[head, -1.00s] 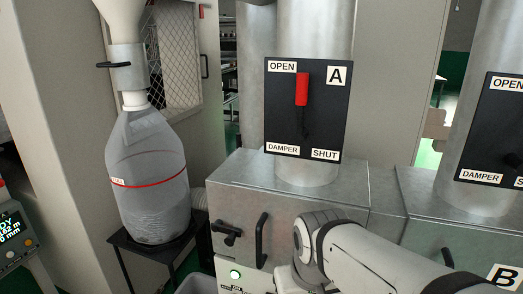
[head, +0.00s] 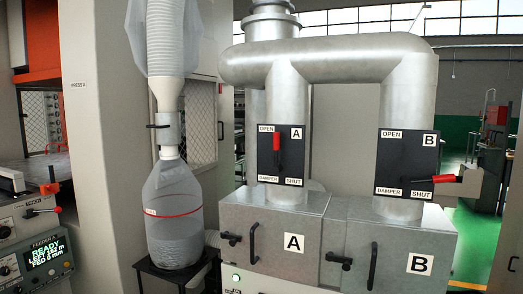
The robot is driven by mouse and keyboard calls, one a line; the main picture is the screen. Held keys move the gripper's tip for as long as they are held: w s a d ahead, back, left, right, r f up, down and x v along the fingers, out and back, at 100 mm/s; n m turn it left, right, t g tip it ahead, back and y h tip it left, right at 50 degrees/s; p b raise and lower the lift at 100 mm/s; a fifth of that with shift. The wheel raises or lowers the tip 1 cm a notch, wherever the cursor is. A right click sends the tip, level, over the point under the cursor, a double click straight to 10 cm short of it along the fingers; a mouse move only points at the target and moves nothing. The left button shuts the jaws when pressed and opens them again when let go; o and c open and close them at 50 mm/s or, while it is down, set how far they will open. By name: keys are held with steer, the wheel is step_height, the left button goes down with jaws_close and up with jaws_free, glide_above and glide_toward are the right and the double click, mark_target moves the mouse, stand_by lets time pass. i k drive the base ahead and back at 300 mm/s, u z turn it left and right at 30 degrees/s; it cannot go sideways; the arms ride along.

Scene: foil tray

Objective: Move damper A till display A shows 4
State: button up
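Damper A is a black plate (head: 266,166) on the left vertical duct, marked OPEN at the top left, SHUT at the bottom right and A. Its red-handled lever (head: 277,143) stands upright, with the red grip at the upper end near OPEN. No display marked A can be made out in this view. My gripper is not in view, so its state is hidden.
Damper B's plate (head: 400,148) is on the right duct, its red lever (head: 430,180) lying nearly level near SHUT. Metal boxes A (head: 266,222) and B (head: 388,234) stand below. A clear dust bag (head: 173,222) hangs left. A feeder display (head: 46,254) reads READY.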

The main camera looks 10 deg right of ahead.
mark_target(277, 168)
steer(key=z, duration=0.05)
steer(key=k, duration=0.6)
steer(key=u, duration=1)
steer(key=i, duration=1.7)
steer(key=z, duration=1.95)
